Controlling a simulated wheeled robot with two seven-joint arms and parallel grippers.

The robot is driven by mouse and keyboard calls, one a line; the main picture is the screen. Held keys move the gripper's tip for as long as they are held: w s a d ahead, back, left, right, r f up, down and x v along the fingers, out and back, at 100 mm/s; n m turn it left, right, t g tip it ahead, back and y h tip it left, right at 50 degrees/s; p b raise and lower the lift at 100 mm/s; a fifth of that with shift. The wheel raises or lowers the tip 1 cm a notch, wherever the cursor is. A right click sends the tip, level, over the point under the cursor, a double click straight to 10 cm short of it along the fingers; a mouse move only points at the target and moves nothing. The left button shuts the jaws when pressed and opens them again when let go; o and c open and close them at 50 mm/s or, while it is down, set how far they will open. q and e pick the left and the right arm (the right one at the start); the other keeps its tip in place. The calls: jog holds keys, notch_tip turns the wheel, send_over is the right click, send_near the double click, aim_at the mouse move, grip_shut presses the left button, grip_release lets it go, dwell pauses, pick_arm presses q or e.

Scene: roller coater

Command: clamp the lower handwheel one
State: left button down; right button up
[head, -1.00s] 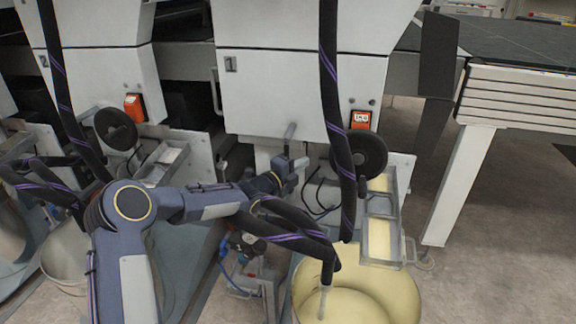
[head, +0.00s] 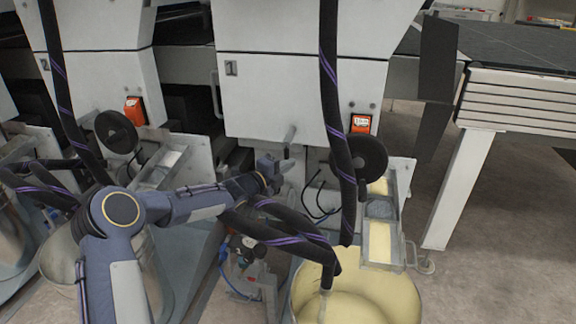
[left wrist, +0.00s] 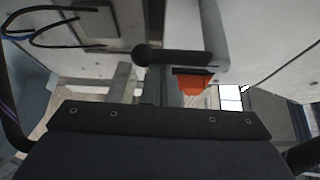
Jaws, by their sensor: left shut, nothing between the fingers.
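The black handwheel (head: 370,158) of unit 1 is on the machine front, below an orange counter (head: 361,123), partly behind a hanging hose. A grey lever (head: 289,138) sticks out of the panel to its left. My left gripper (head: 277,164) is just below this lever, left of the handwheel and apart from it. It is shut and empty. In the left wrist view, a dark bar with a round black end (left wrist: 143,55) lies ahead of the gripper body; I cannot tell which part it is. The orange counter (left wrist: 193,84) shows behind it. My right gripper is not in view.
Black hoses with purple stripes (head: 334,90) hang in front of the machine and run below my forearm. A trough (head: 383,240) and a yellowish tub (head: 360,290) are at the lower right. Unit 2 has a similar handwheel (head: 116,131). Floor is free at the right.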

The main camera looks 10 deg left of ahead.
pick_arm(q)
jog(key=shift+a+m, duration=0.3)
jog(key=shift+m, duration=0.1)
jog(key=a+r+m+g+y+p, duration=0.3)
jog(key=a+m+y+p, duration=0.2)
jog(key=m+p, duration=0.3)
jog(key=shift+a+r+y, duration=0.3)
jog(key=shift+r+y, duration=0.1)
jog(key=shift+y, duration=0.2)
jog(key=shift+r, duration=0.1)
dwell(0.5)
dwell(0.4)
notch_tip(320, 180, down, 4)
jog(key=b, duration=0.4)
jog(key=d+v, duration=0.2)
jog(key=v, duration=0.8)
jog(key=shift+s+a+r, duration=0.2)
jog(key=shift+s+r, duration=0.1)
jog(key=shift+s, duration=0.1)
